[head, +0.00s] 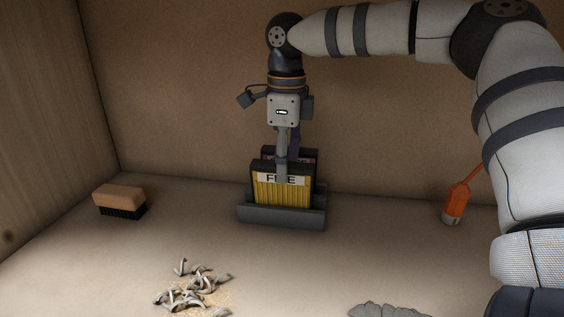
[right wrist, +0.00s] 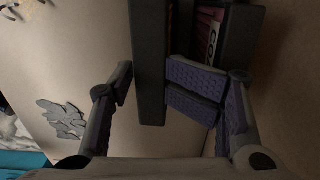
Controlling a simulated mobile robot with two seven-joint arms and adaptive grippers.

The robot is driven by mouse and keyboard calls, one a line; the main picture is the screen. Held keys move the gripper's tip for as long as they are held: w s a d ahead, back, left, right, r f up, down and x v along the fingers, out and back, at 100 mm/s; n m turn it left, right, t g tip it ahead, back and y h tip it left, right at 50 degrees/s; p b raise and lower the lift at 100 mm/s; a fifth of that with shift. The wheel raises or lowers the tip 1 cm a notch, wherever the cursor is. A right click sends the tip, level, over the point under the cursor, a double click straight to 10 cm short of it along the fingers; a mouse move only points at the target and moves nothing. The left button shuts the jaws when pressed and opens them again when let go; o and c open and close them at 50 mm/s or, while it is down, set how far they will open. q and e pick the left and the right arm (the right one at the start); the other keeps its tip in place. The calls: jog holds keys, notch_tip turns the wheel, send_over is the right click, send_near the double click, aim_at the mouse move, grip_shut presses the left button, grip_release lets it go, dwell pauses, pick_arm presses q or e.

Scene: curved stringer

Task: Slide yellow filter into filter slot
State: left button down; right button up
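The yellow filter (head: 268,190), pleated in a dark frame with a "FINE" label, stands upright in the grey slotted holder (head: 282,218). Its lower edge is hidden by the holder's front wall. My right gripper (head: 282,178) points straight down over the filter, one finger in front of its label. In the right wrist view the fingers (right wrist: 180,85) lie on either side of a dark upright bar (right wrist: 150,95), apparently the filter's frame. Purple pads show on the right. Whether the fingers press on it is unclear. My left gripper is not in view.
Shavings (head: 195,290) and a grey flat piece (head: 386,310) lie in front. Walls close the left and back.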

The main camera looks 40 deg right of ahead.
notch_tip(320, 180, down, 2)
jog(key=shift+f, duration=0.1)
jog(key=shift+c, duration=0.5)
grip_shut()
jog(key=shift+r, duration=0.2)
jog(key=shift+a+r, duration=0.1)
